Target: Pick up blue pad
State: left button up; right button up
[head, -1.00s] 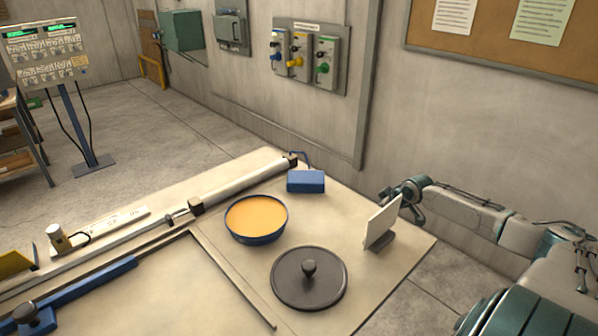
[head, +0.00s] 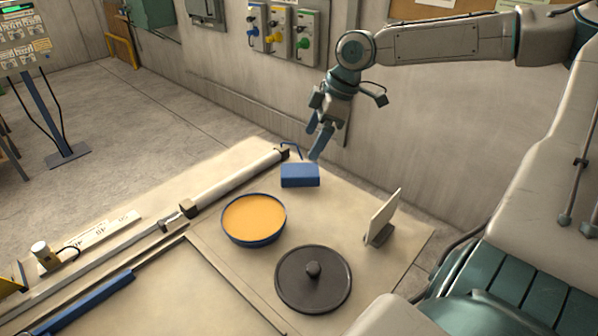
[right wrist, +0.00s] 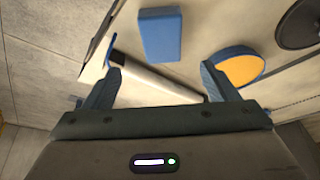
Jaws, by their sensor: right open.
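The blue pad (head: 300,175) is a small blue block lying near the back corner of the table, behind the blue bowl. It also shows in the right wrist view (right wrist: 160,35), ahead of the fingers and a little left of centre. My right gripper (head: 318,142) is above and slightly behind the pad, pointing down, with nothing between its fingers. In the right wrist view its two fingers (right wrist: 160,88) are spread wide and apart from the pad. My left gripper is not in view.
The blue bowl (head: 254,239) with orange contents stands in front of the pad. A round dark lid (head: 313,282) with a knob lies nearer, and a white upright plate (head: 384,217) stands at right. A long rail (head: 230,183) runs along the table's left side.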

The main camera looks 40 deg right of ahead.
aim_at(298, 170)
jog(key=x, duration=0.4)
jog(key=shift+w, duration=0.1)
jog(key=shift+a+f+p, duration=0.15)
jog(key=shift+f+p, duration=0.3)
jog(key=shift+p, duration=0.25)
jog(key=shift+p+x, duration=0.7)
jog(key=shift+x, duration=1.45)
jog(key=c, duration=1.1)
jog(key=shift+c, duration=0.2)
